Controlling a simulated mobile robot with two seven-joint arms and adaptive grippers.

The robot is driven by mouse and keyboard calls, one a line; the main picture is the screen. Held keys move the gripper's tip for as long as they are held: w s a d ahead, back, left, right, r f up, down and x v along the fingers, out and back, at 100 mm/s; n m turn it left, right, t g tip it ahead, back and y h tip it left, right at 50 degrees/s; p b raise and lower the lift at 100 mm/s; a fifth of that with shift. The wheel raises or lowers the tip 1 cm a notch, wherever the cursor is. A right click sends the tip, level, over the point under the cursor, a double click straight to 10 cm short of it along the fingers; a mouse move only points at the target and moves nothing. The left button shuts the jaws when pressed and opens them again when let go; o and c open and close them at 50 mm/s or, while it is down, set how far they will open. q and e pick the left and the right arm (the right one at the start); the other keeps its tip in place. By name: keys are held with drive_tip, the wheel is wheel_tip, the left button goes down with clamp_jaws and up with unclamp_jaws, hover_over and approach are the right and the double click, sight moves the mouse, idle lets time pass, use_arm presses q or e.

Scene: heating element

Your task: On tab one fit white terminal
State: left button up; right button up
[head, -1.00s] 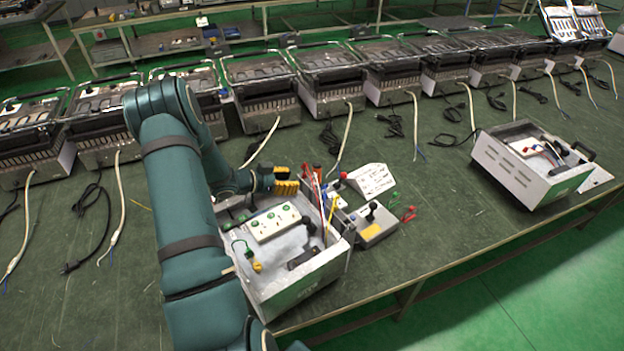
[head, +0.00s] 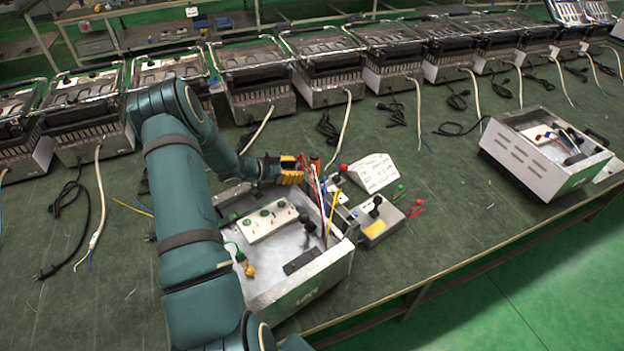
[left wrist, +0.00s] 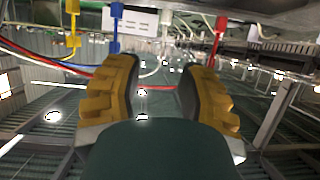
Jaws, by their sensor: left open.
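The open metal unit (head: 312,280) stands at the front of the bench. Inside it is a white strip (head: 266,220) with green round spots and small tabs; I cannot tell which is tab one. My left gripper (head: 294,172), with yellow fingers, is over the unit's far edge beside upright red, blue and yellow wires. In the left wrist view its fingers (left wrist: 162,92) are apart with nothing gripped between them. Ahead hang a yellow terminal (left wrist: 73,22), a blue terminal (left wrist: 116,25) and a red terminal (left wrist: 219,35). My right gripper is not in view.
A grey control box (head: 376,222) with a black knob and a white sloped panel (head: 373,172) stand right of the unit. Green and red clips lie beside them. Another open unit (head: 548,155) is at the right. Several heaters line the back.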

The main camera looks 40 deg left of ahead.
sight(311, 169)
use_arm(q)
drive_tip(key=shift+b+x, duration=0.4)
drive_tip(key=shift+x, duration=2.8)
drive_tip(key=shift+a, duration=0.15)
clamp_jaws()
